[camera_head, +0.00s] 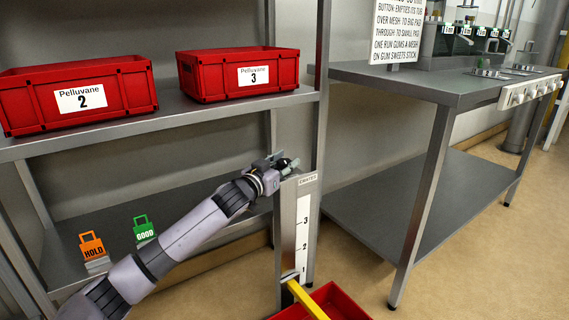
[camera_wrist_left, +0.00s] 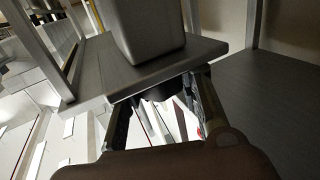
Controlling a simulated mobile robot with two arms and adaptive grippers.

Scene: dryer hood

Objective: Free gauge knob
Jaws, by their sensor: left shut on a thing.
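The gauge (camera_head: 301,240) is an upright grey post with a white scale numbered 1, 2 and 3. It stands in the middle of the head view. My left gripper (camera_head: 283,164) is at the top of the post, reaching in from the left. In the left wrist view, the fingers of my left gripper (camera_wrist_left: 163,98) close on a dark rounded knob (camera_wrist_left: 163,91) under a grey plate. The fingers largely hide the knob in the head view. My right gripper is not in view.
Red crates labelled Pelluvane 2 (camera_head: 115,95) and Pelluvane 3 (camera_head: 217,75) stand on the shelf (camera_head: 190,112). Orange HOLD (camera_head: 92,246) and green GOOD (camera_head: 143,229) tags stand below. A red tray (camera_head: 345,302) is on the floor. A steel table (camera_head: 440,85) is at right.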

